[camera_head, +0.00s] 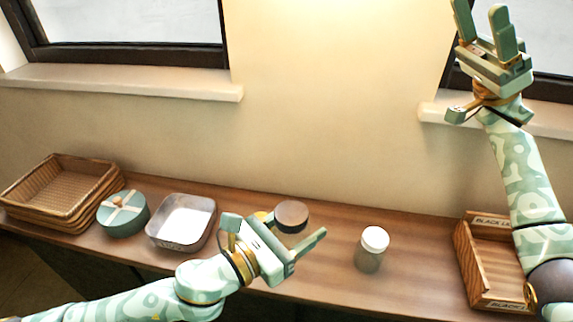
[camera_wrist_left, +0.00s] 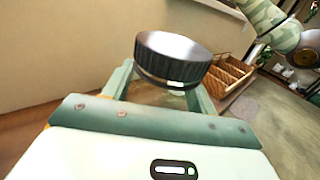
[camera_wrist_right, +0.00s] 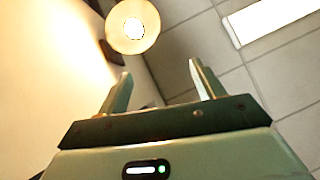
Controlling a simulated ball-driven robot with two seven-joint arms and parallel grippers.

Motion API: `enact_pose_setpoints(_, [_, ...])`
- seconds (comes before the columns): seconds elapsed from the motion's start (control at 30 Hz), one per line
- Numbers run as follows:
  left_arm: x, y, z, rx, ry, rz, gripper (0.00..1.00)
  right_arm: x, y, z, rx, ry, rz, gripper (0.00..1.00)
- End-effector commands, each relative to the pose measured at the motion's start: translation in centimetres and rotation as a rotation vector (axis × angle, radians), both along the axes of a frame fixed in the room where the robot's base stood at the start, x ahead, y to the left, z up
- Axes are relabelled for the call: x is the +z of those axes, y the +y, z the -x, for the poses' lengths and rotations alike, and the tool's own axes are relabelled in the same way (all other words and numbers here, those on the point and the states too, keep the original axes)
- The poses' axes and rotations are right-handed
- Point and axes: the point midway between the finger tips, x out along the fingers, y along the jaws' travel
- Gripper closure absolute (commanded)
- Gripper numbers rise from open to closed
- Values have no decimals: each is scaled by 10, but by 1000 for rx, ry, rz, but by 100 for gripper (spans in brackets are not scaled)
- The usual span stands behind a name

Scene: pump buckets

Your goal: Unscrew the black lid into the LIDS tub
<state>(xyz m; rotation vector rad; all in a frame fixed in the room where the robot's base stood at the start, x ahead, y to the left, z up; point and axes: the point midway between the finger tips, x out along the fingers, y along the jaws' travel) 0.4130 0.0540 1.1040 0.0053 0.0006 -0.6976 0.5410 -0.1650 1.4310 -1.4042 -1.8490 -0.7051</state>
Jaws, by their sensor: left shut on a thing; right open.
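The black lid (camera_head: 291,213) sits on a jar (camera_head: 290,238) on the wooden counter; the lid also shows large in the left wrist view (camera_wrist_left: 172,58). My left gripper (camera_head: 289,234) is shut on the jar's body below the lid, one finger on each side (camera_wrist_left: 160,98). My right gripper (camera_head: 481,10) is open and empty, raised high at the upper right, far from the jar. A grey metal tub (camera_head: 164,239) with a pale inside stands left of the jar. The small marking on its front is too small to read.
A white-lidded jar (camera_head: 370,260) stands right of my left gripper. A wooden crate (camera_head: 469,262), label starting "BLACK L", is at the right, partly behind my right arm. A round teal box (camera_head: 123,222) and stacked wicker baskets (camera_head: 30,194) stand at the left. Windows are behind.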

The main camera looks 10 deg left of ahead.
Motion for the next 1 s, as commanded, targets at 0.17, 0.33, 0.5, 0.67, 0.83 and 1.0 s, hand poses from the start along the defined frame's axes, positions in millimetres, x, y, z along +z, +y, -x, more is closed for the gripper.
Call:
enact_pose_setpoints(0.17, [1, 0, 0, 0, -1, 1, 100, 20, 98, 43, 131, -173, 266, 33])
enact_pose_setpoints(0.33, [0, 0, 0, 0, -1, 1, 100, 11, 183, 97, 243, -371, 574, 33])
enact_pose_setpoints(0.5, [0, 0, 0, 0, -1, 1, 100, -33, 253, 154, 329, -627, 979, 33])
enact_pose_setpoints(0.67, [0, 0, 0, 0, -1, 1, 100, -108, 280, 183, 344, -925, 1487, 33])
enact_pose_setpoints(0.83, [0, 0, 0, 0, -1, 1, 100, -163, 260, 166, 272, -1150, 1930, 33])
enact_pose_setpoints(1.0, [0, 0, 0, 0, -1, 1, 100, -180, 240, 148, 213, -1244, 2138, 33])
